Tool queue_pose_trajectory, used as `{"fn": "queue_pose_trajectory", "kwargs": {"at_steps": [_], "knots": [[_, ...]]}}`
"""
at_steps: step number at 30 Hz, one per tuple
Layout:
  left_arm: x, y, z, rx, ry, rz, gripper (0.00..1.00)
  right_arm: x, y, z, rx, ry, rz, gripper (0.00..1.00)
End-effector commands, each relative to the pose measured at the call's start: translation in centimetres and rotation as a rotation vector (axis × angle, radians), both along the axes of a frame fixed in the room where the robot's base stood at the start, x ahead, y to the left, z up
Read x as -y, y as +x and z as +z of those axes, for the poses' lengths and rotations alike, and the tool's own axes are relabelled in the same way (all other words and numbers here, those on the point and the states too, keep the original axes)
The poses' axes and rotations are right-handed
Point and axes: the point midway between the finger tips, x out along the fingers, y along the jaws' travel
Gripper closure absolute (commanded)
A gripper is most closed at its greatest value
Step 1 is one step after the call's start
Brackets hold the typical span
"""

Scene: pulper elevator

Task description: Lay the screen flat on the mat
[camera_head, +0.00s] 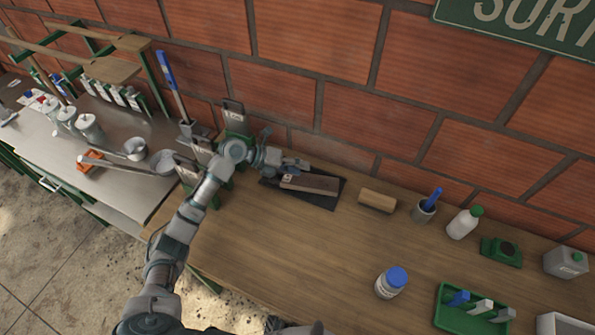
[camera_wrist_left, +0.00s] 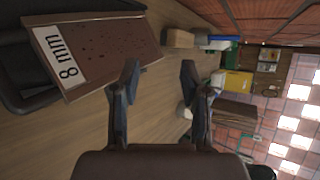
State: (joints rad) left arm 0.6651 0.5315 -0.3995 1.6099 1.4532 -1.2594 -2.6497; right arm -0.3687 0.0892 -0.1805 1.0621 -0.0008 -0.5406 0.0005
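The screen (camera_head: 312,184) is a flat brown perforated plate with a white label at its left end. In the left wrist view the screen (camera_wrist_left: 105,50) shows small holes and the label "8 mm". It lies over the black mat (camera_head: 325,204), seemingly flat; whether its whole underside touches cannot be told. The mat also shows in the left wrist view (camera_wrist_left: 18,75). My left gripper (camera_head: 300,165) is just behind the screen in the head view. In the left wrist view its fingers (camera_wrist_left: 158,80) are apart with nothing between them, beside the screen. My right gripper is not in view.
Upright plates in green holders (camera_head: 235,118) stand left of the mat. A wooden block (camera_head: 377,200) lies to its right, then a cup with a blue handle (camera_head: 424,211) and a white bottle (camera_head: 463,223). A blue-lidded jar (camera_head: 391,282) stands nearer.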

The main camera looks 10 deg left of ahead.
Motion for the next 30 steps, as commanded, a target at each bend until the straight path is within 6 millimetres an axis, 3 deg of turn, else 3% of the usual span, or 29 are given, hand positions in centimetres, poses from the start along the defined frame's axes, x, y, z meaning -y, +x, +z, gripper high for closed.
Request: {"fn": "queue_pose_trajectory", "kwargs": {"at_steps": [15, 30], "knots": [[0.0, 0.0, 4.3, -0.001, 0.0, -0.001, 0.55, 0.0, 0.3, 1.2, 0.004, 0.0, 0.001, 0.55], [0.0, 0.0, 4.4, 0.0, 0.0, 0.0, 0.55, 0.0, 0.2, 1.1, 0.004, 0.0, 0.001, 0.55]]}}
